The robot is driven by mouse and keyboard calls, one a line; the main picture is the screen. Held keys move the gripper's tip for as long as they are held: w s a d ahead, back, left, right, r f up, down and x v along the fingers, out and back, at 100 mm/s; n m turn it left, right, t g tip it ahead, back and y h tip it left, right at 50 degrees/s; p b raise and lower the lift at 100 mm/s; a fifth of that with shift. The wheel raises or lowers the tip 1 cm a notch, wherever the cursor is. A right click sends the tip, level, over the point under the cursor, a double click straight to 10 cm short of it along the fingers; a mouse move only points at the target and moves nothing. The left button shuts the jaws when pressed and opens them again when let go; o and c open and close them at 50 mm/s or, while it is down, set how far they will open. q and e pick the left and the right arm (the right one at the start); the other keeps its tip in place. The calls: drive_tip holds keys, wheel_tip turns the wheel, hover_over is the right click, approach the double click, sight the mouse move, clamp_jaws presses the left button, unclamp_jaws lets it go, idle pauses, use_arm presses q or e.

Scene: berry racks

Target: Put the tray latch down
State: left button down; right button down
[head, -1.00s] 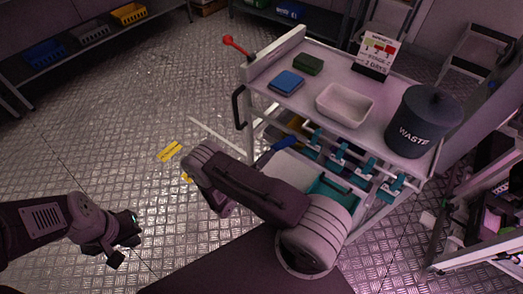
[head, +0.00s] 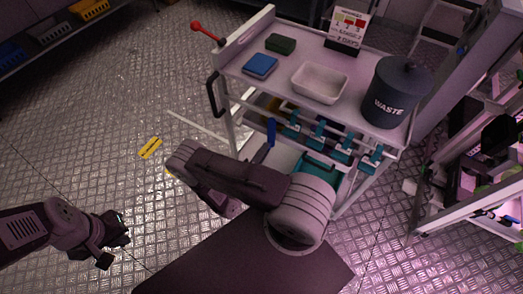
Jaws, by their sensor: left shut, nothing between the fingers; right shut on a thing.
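A narrow blue piece (head: 271,131), which may be the tray latch, stands nearly upright at the cart's front, just above my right arm. Its lower end is near the arm, and I cannot tell what it joins. My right arm crosses the front of the cart and folds back under itself. Its gripper is hidden behind the arm, so its hold on anything is not visible. My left gripper (head: 116,234) is shut and empty at the lower left, over open floor, far from the cart.
The white cart (head: 345,63) carries a blue box (head: 260,65), a green block (head: 281,43), a white tray (head: 320,83), a sign (head: 347,28) and a waste bin (head: 397,92). Several teal clips (head: 342,145) line its front rail. A red-knobbed lever (head: 205,32) sticks out left.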

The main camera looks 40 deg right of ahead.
idle(0.4)
drive_tip(key=c, duration=1.2)
unclamp_jaws()
drive_tip(key=shift+a, duration=0.1)
drive_tip(key=v, duration=0.9)
